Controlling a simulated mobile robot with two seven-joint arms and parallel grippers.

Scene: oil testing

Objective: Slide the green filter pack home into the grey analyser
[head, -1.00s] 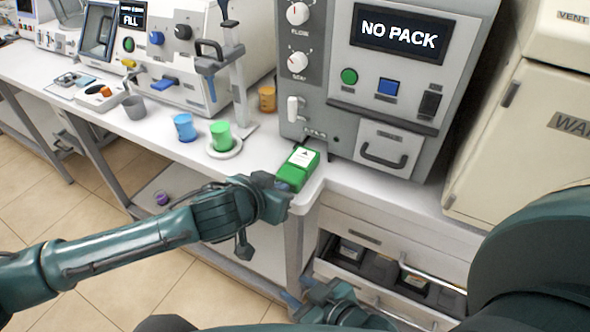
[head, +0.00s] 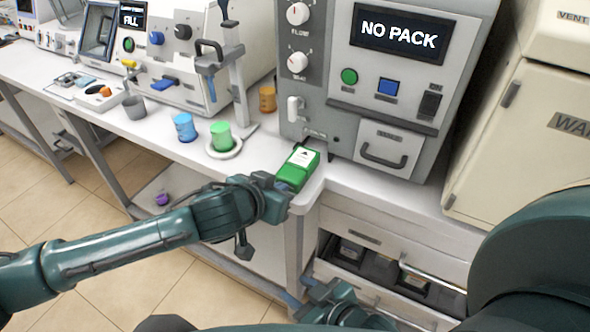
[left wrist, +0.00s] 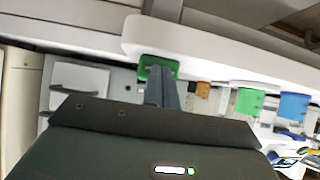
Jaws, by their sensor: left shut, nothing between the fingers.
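The green filter pack (head: 298,169), with a white label on top, lies on the bench corner in front of the grey analyser (head: 345,107). Its far end is close to the analyser's lower left front; I cannot tell whether any of it is inside. The analyser screen reads "NO PACK". My left gripper (head: 284,185) is shut and empty, its fingertips at the pack's near end. In the left wrist view the shut fingers (left wrist: 160,88) point at the green pack (left wrist: 158,63); contact is unclear. My right gripper (head: 292,298) is low by the drawers, its fingers partly hidden.
A green cup (head: 221,136) on a white dish, a blue cup (head: 184,127) and an orange cup (head: 267,99) stand left of the pack. An open drawer (head: 385,272) with dark packs is below the bench. A beige cabinet (head: 520,130) stands right.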

